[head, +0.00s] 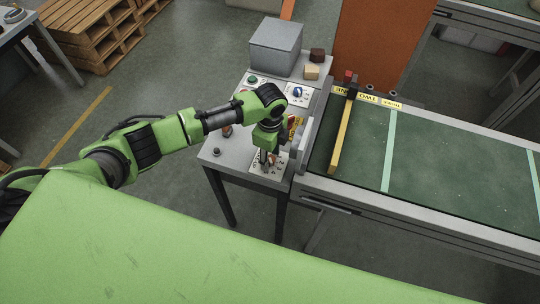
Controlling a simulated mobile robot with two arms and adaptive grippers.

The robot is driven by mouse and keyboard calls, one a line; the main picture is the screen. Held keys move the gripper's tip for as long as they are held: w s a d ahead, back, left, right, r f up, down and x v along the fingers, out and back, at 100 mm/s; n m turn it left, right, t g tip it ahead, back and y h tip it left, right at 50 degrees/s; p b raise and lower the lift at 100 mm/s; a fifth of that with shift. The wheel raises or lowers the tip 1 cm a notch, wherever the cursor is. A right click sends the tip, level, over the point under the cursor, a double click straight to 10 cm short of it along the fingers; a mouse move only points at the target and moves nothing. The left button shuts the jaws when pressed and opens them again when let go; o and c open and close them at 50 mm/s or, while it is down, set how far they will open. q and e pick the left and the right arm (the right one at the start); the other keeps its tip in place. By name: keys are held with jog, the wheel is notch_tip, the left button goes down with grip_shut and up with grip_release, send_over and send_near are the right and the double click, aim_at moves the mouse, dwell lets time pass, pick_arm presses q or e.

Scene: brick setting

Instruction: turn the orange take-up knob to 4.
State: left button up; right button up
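My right gripper is out of view.
The table also carries a blue knob (297,91), a green button (252,80), a grey box (276,47) and small blocks (311,72). A green conveyor (430,155) with a yellow bar (342,135) lies to the right. Wooden pallets (90,30) stand at upper left.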

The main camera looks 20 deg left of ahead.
aim_at(270, 158)
pick_arm(q)
notch_tip(270, 158, up, 12)
dwell(0.6)
dwell(0.5)
